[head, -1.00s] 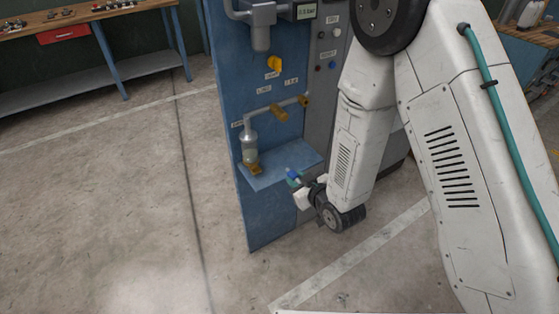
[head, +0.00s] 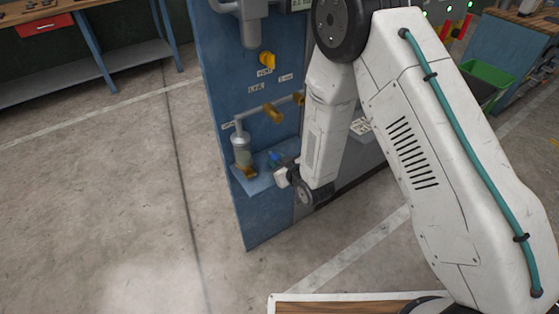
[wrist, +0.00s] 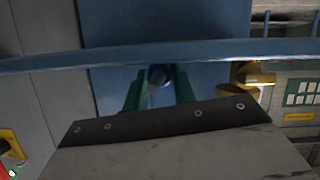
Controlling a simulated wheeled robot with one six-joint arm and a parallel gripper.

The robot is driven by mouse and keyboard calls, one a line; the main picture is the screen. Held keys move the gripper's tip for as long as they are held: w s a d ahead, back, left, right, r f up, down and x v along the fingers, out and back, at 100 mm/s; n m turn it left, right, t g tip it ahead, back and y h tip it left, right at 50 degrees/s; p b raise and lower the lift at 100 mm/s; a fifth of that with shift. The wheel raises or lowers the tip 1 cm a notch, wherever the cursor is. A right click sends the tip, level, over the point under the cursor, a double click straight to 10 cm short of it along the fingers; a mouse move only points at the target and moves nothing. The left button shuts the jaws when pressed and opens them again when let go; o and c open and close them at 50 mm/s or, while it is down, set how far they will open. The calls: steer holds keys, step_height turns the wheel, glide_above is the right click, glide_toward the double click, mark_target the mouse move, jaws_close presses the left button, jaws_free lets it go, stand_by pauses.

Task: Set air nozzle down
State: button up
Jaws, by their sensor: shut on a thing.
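The air nozzle, a small blue piece (head: 274,156), is at my gripper (head: 275,163) in the head view, in front of the blue panel and over the right part of its small shelf (head: 250,186). In the wrist view the nozzle's round blue end (wrist: 158,75) sits between the green fingers of my gripper (wrist: 157,90), which are shut on it. I cannot tell whether the nozzle touches the shelf. My wrist hides the shelf's right end.
Brass fittings and a pipe (head: 272,112) are above. A workbench (head: 90,50) is at the back left. A green bin (head: 488,82) is at right. The floor at left is clear.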

steer(key=shift+s+d+f, duration=0.1)
steer(key=shift+s+f, duration=0.05)
steer(key=shift+f, duration=0.45)
steer(key=o, duration=0.7)
steer(key=shift+s+d+r, duration=0.1)
steer(key=shift+r, duration=0.4)
steer(key=v, duration=1.1)
steer(key=shift+s+r, duration=0.2)
steer(key=shift+r, duration=0.1)
steer(key=shift+w, duration=0.1)
